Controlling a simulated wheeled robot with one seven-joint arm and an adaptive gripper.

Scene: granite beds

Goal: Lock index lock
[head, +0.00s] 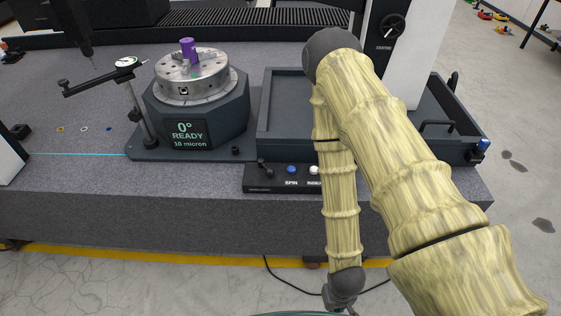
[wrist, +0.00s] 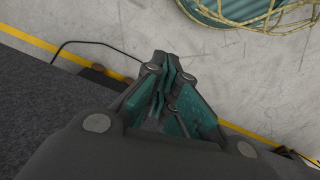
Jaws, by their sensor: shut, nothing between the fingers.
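The rotary index table (head: 192,80) stands on the granite bed with a purple cylinder (head: 188,50) on its round metal top. Its display (head: 184,134) reads 0°, READY, 10 micron. A control panel (head: 285,182) at the bed's front edge carries a small black lever (head: 263,164), a blue button (head: 291,169) labelled SPIN and a white button (head: 314,170). I cannot tell which part is the index lock. My gripper (head: 345,299) hangs low in front of the bed, apart from the panel. It is shut and empty in the wrist view (wrist: 168,70).
A dark tray (head: 262,120) sits behind the panel, partly hidden by my arm. A dial indicator (head: 126,63) on a stand is left of the table. Small coloured rings (head: 84,129) lie on the granite (head: 60,100). A black cable (wrist: 85,43) lies on the floor.

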